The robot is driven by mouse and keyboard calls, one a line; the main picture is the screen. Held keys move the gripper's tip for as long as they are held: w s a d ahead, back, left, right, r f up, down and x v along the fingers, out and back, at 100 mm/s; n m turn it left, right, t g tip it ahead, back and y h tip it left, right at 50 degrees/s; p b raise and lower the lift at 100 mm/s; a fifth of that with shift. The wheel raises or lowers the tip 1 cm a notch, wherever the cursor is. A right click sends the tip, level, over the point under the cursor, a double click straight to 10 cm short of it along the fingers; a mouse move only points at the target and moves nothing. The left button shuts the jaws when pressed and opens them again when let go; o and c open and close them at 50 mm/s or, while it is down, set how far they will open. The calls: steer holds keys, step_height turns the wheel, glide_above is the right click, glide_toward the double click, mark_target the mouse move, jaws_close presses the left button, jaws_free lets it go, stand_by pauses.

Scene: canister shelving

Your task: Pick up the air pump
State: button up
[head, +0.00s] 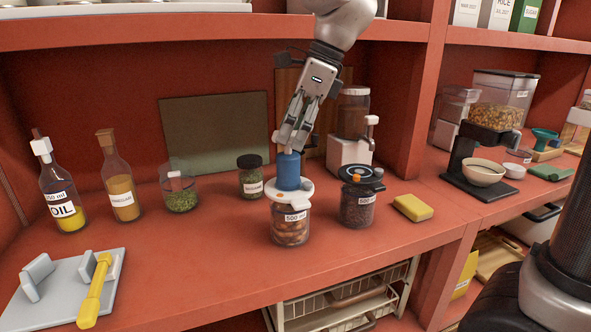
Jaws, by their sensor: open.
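The air pump (288,172) is a blue cylinder with a pale top. It stands upright on the white lid of a 500 ml glass canister (290,224) with brown contents. My gripper (288,146) points down from above, its fingers at the pump's top. The gripper is open, with the fingers close around or just in front of the pale top. Contact cannot be told. The fingers partly hide the pump's upper end.
A black-lidded jar (358,207) stands close on the right, with a yellow sponge (412,207) beyond it. A green-filled jar (250,180) is behind left. Oil (62,203) and vinegar (122,195) bottles stand farther left. The red counter's front is clear near the canister.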

mark_target(281, 154)
steer(key=x, duration=0.6)
steer(key=shift+a, duration=0.1)
steer(key=c, duration=1.3)
